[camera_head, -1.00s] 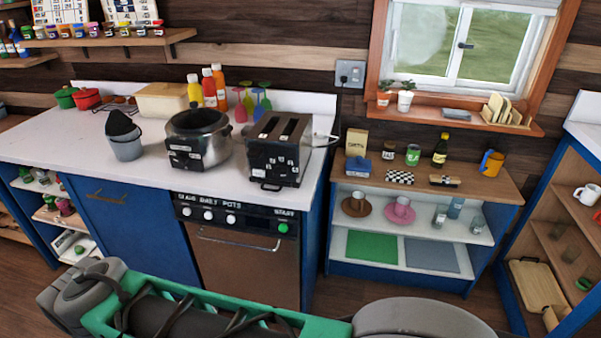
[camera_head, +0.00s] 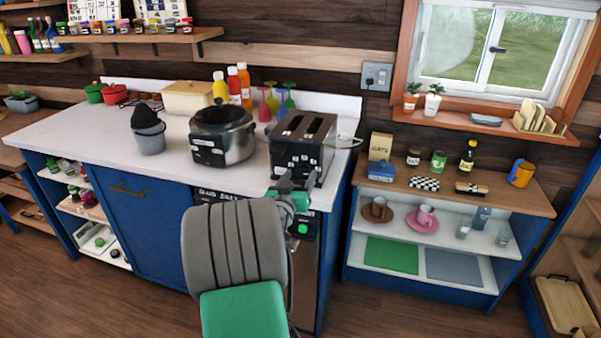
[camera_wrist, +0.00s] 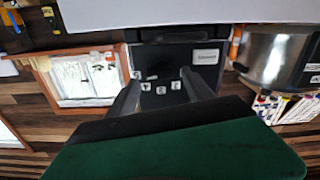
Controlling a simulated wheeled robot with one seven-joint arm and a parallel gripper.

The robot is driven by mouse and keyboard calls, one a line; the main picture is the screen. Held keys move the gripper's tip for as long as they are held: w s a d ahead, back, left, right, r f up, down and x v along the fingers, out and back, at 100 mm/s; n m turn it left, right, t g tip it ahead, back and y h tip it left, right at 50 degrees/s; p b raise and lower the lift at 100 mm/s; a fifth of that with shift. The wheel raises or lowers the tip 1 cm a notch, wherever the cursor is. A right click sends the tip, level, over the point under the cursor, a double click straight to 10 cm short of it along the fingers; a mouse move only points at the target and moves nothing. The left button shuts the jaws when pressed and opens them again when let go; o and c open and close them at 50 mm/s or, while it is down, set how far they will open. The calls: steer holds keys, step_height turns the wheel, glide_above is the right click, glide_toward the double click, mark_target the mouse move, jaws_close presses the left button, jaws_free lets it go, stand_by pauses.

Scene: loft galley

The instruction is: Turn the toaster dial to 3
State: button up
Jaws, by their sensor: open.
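The black toaster (camera_head: 303,138) stands at the right end of the white counter, its two slots on top. In the wrist view its dark front (camera_wrist: 178,57) appears upside down, with several small white number labels (camera_wrist: 161,89) in an arc. The dial among them is too dark to make out, so its setting cannot be read. My gripper (camera_head: 290,184) is in front of the toaster's lower front in the head view, partly covering it. In the wrist view my gripper (camera_wrist: 162,88) is open, its two dark fingers on either side of the labels; contact cannot be told.
A steel cooker (camera_head: 222,135) stands close left of the toaster, with bottles (camera_head: 233,86) and coloured glasses (camera_head: 278,100) behind. A lower shelf unit (camera_head: 450,195) stands to the right.

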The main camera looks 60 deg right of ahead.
steer(key=shift+w+d, duration=0.2)
steer(key=shift+d, duration=0.7)
steer(key=shift+c, duration=0.2)
jaws_close()
